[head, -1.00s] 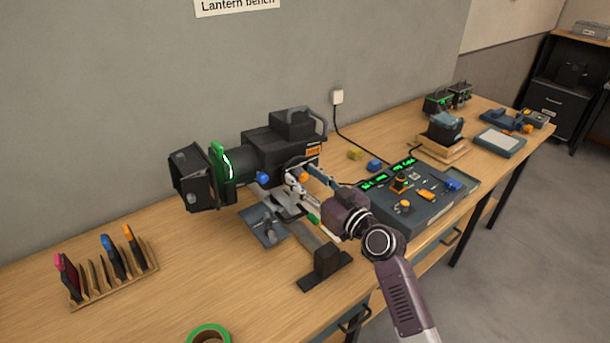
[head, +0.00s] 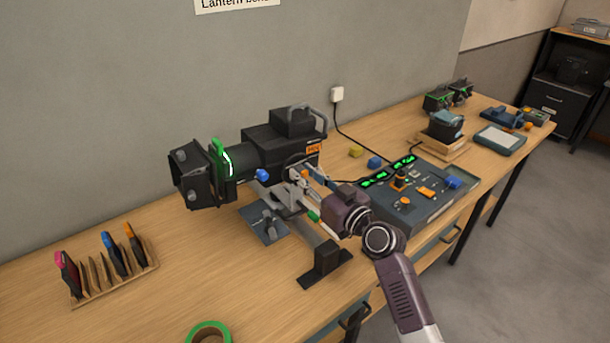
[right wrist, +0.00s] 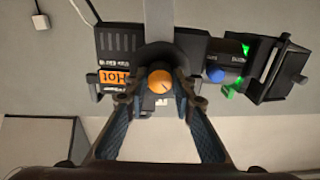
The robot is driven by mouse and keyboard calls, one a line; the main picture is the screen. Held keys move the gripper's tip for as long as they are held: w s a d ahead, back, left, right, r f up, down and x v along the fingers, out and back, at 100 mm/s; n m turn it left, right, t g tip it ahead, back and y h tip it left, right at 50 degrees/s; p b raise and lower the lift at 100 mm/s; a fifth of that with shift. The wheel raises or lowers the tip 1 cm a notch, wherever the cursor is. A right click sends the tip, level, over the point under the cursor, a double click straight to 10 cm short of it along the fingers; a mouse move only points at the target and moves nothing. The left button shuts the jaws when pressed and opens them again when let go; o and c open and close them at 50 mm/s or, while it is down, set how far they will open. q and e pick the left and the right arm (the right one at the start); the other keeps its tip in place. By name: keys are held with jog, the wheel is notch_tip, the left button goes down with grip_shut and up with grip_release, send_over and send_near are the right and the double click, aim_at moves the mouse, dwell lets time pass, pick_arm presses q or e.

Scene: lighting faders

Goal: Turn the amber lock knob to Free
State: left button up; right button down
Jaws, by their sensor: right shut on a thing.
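The amber lock knob (right wrist: 160,81) is a round orange knob on the side of the dark lantern (right wrist: 187,42). A small dark mark shows on its face. In the head view the knob (head: 304,173) is a small orange spot, and the lantern (head: 268,150) stands on the bench. My right gripper (right wrist: 160,88) is shut on the knob, with one finger on each side of it. In the head view the right gripper (head: 303,178) reaches the lantern's side from the lower right. Lettering around the knob cannot be read. My left gripper is out of view.
A blue knob (head: 262,174) sits left of the amber knob. A fader console (head: 425,205) lies right of my arm. A rack of coloured pieces (head: 115,277) and green tape (head: 209,330) are on the bench (head: 190,255).

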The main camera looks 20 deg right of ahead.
jog(key=m, duration=0.4)
jog(key=shift+d, duration=0.1)
jog(key=m+p, duration=0.1)
jog(key=m, duration=0.3)
jog(key=shift+m, duration=0.3)
jog(key=m+p, duration=0.1)
jog(key=m, duration=0.3)
jog(key=shift+d+f+m+p, duration=0.1)
jog(key=shift+m+p, duration=0.6)
jog(key=shift+m, duration=1.6)
jog(key=c, duration=1.6)
grip_release()
jog(key=shift+w, duration=0.1)
jog(key=shift+f, duration=0.1)
